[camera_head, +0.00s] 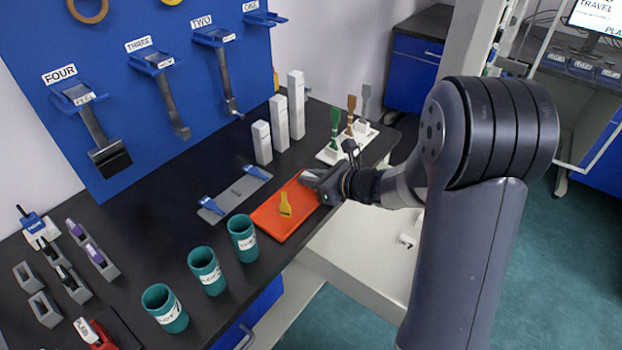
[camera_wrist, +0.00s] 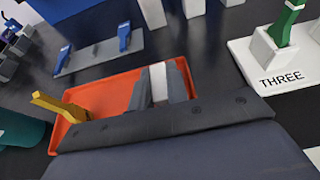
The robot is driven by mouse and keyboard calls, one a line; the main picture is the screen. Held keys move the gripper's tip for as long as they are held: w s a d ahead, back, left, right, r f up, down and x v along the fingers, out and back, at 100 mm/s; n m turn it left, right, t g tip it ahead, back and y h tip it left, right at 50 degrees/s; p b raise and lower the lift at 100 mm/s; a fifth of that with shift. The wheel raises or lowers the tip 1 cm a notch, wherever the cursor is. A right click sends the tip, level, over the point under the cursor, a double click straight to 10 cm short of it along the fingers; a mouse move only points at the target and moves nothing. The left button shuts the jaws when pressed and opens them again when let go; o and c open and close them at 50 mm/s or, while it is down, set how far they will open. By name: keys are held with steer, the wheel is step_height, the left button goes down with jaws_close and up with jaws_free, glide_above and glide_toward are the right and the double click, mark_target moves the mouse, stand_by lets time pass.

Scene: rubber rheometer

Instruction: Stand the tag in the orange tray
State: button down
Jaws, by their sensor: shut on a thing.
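The orange tray (camera_head: 268,222) lies on the black bench, and it also shows in the wrist view (camera_wrist: 108,93). My gripper (camera_head: 311,180) is over the tray's right end; its fingers (camera_wrist: 160,85) are shut on a narrow white piece (camera_wrist: 158,78). I take this piece to be the tag; its lower end is hidden, so I cannot tell whether it touches the tray. A yellow tag-like piece (camera_head: 285,205) stands at the tray's other side, apart from my gripper, and also shows in the wrist view (camera_wrist: 62,106).
A grey plate with blue clips (camera_head: 236,192) lies left of the tray. A teal cup (camera_head: 243,240) stands close to its front left. White blocks (camera_head: 262,143) stand behind. A white rack (camera_head: 345,145) with green, brown and grey pieces is behind my gripper.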

steer(key=shift+f, duration=0.15)
steer(key=c, duration=1.4)
jaws_free()
steer(key=shift+r, duration=0.3)
steer(key=v, duration=1.2)
steer(key=shift+f+p, duration=0.2)
steer(key=shift+p, duration=0.1)
